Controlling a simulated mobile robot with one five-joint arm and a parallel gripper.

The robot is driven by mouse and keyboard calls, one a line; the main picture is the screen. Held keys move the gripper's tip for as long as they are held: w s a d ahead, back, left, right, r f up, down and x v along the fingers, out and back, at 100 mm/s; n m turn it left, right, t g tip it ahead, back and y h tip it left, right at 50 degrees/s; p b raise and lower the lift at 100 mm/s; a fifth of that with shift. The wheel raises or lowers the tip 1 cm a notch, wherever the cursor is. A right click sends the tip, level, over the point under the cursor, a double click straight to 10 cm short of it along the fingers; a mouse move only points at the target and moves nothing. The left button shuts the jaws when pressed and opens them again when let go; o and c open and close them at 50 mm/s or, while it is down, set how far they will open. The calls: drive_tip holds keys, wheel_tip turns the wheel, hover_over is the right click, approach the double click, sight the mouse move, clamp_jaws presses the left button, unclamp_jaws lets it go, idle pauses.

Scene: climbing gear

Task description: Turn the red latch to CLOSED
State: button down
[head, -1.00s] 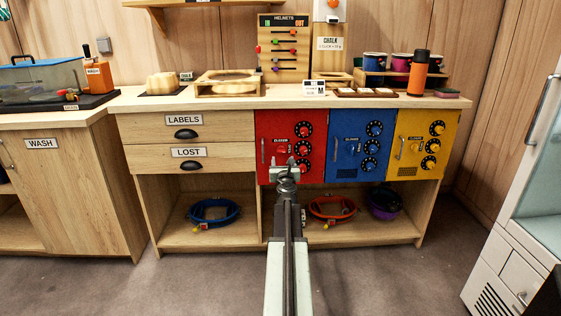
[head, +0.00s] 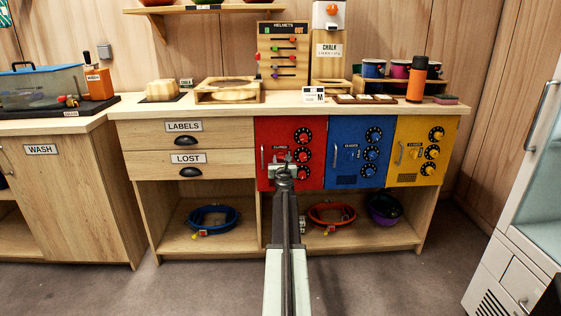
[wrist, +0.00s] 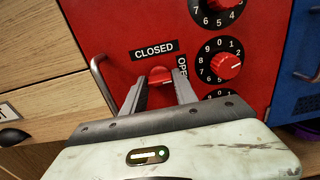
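The red locker (head: 268,135) is the leftmost of three coloured doors under the counter. In the wrist view its red latch (wrist: 159,76) is a small round knob, with a CLOSED label (wrist: 152,50) above it and an upright OPEN label (wrist: 182,68) to its right. My gripper (wrist: 159,82) is open, with one finger on each side of the latch. I cannot tell whether the fingers touch it. The latch's lower part and exact pointing direction are unclear. In the head view my gripper (head: 283,168) is in front of the red door and hides the latch.
Numbered dials (wrist: 222,66) sit close to the right of the latch, and a metal door handle (wrist: 103,85) is to its left. The blue locker (head: 345,176) adjoins on the right, drawers (head: 222,133) on the left. Open shelves with coiled gear lie below.

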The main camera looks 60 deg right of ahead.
drive_tip(key=shift+n, duration=9)
drive_tip(key=c, duration=1)
unclamp_jaws()
drive_tip(key=shift+o, duration=0.2)
drive_tip(key=shift+s, duration=0.1)
